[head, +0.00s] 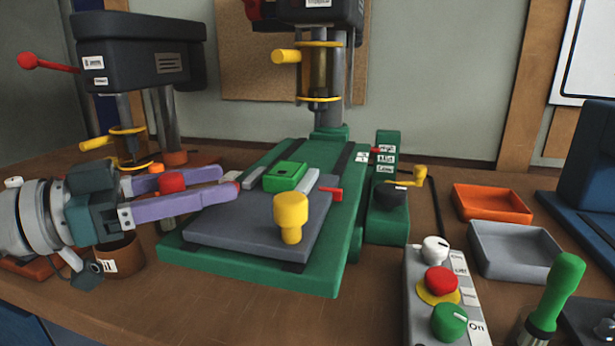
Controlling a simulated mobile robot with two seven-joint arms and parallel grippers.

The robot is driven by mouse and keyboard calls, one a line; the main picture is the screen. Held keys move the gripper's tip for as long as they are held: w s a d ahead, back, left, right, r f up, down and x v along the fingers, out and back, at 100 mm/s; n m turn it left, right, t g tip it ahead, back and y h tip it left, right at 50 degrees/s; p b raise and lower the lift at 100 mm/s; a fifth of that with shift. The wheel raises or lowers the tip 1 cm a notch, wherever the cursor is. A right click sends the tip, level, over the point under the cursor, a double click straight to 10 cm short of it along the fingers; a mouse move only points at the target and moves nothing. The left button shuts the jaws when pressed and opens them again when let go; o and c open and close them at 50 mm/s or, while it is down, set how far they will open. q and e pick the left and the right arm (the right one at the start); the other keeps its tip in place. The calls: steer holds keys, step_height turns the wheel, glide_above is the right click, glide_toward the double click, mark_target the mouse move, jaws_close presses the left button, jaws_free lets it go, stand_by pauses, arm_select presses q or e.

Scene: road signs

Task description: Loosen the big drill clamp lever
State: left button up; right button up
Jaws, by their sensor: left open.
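The big drill (320,12) stands at the back middle on a green base (300,280). A grey plate (215,232) lies on the base, with a green block (285,176) between light grey bars. A small red lever (331,194) sticks out at the plate's right side, and a yellow knob (291,212) stands near its front. I cannot tell for certain which is the clamp lever. My left gripper (229,182) is open, its purple fingers pointing right, tips by the plate's left edge. My right gripper is not in view.
A smaller drill (135,55) with a red-tipped handle stands at left. A green box with a yellow crank (419,175), a control box (440,290), an orange tray (492,203), a grey tray (515,250) and a green-handled tool (558,290) stand at right.

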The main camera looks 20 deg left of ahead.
arm_select(q)
steer(key=p+v, duration=0.1)
steer(key=v, duration=0.9)
steer(key=shift+p, duration=0.4)
